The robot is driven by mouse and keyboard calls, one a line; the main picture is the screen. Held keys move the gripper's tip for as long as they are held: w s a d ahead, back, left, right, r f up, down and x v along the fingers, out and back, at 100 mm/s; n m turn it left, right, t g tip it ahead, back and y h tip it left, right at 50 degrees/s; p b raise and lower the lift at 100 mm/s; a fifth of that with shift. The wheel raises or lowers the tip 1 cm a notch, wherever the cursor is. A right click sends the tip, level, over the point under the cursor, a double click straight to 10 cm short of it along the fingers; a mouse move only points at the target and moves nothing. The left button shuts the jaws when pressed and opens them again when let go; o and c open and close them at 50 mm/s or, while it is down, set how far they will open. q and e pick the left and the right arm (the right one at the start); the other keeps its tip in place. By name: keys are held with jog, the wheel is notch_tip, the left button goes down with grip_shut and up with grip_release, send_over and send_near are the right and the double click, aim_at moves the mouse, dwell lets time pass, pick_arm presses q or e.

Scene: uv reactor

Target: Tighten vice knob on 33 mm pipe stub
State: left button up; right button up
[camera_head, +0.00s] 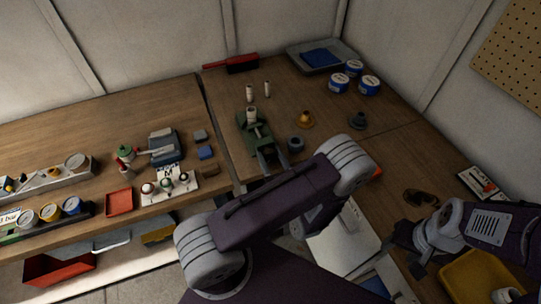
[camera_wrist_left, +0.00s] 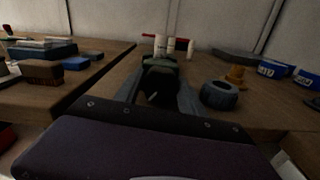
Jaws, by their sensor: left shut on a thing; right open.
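The green vice (camera_head: 245,121) stands on the right-hand bench. A pale pipe stub (camera_head: 252,114) stands upright in it. Two more pale stubs (camera_head: 267,88) stand behind the vice. My left gripper (camera_head: 267,157) is at the vice's near end. In the left wrist view its two fingers (camera_wrist_left: 160,98) lie on either side of the dark vice knob (camera_wrist_left: 158,85) and are shut on it. The knob is mostly hidden in the head view. My right gripper (camera_head: 407,243) is open at the lower right, away from the vice; its fingertips are hard to make out.
A dark ring (camera_head: 296,144) sits close right of the left gripper. An orange flanged part (camera_head: 305,120), a grey one (camera_head: 356,120) and blue-white tins (camera_head: 369,85) stand farther right. A grey tray (camera_head: 296,55) is at the back. A yellow tray (camera_head: 452,288) lies at lower right.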

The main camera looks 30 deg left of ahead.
pick_arm(q)
jog(key=shift+r+m+p, duration=0.1)
jog(key=shift+m+p, duration=0.4)
jog(key=shift+m, duration=0.6)
jog(key=shift+m+p, duration=0.45)
jog(key=shift+m, duration=0.95)
jog(key=o, duration=1.1)
jog(key=shift+o, duration=1.4)
jog(key=shift+s, duration=0.1)
jog(key=shift+d+f, duration=0.1)
jog(key=shift+f, duration=0.15)
